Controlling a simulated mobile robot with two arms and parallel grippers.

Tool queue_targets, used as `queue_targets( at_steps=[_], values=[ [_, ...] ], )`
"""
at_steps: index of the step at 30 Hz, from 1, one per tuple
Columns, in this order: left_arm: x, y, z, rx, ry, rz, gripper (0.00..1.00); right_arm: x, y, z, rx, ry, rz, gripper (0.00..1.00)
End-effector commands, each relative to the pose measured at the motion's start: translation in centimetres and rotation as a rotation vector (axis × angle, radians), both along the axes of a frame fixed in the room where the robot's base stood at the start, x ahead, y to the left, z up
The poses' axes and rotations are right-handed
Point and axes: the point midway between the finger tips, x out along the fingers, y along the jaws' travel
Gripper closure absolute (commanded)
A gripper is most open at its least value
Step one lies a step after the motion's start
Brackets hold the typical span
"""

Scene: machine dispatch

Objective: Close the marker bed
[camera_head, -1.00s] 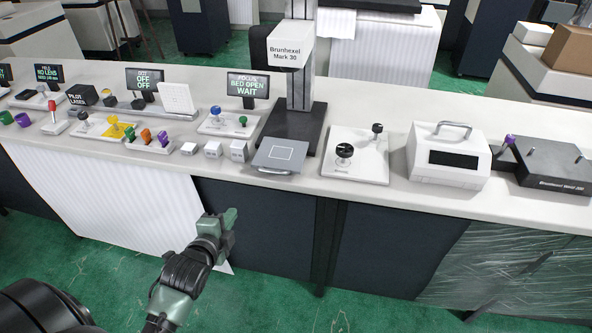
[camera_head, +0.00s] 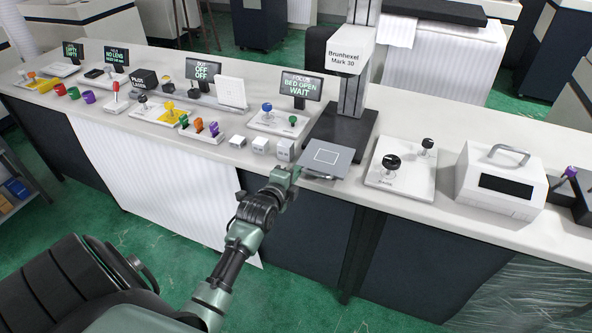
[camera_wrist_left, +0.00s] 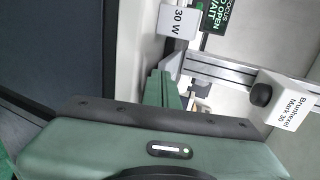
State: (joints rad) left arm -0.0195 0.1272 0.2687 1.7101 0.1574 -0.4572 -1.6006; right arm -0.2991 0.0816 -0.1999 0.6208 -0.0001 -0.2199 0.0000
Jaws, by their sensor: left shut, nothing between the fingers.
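The marker bed (camera_head: 327,158) is a flat grey plate with a white square outline. It sticks out toward the bench's front edge from the dark base of the Brunhexel Mark 30 marker (camera_head: 343,62). The bed does not show clearly there. My right gripper is out of view.
Small white blocks (camera_head: 261,145) stand left of the bed, one near my gripper. A white panel with black knobs (camera_head: 400,172) and a white box with a handle (camera_head: 500,180) stand to the right. Green floor lies before the bench.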

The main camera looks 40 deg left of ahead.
Motion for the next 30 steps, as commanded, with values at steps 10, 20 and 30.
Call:
queue_targets(
  at_steps=[10, 20, 30],
  values=[
    [0.9, 0.2, 0.0, -0.001, 0.001, 0.0, 1.0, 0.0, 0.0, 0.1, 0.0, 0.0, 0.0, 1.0],
    [3.7, 0.8, -0.2, 0.002, -0.003, -0.003, 1.0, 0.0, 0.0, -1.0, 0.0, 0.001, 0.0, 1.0],
    [10.2, 2.4, -0.2, 0.001, 0.001, 0.0, 1.0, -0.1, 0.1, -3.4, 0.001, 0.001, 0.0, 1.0]
  ],
)
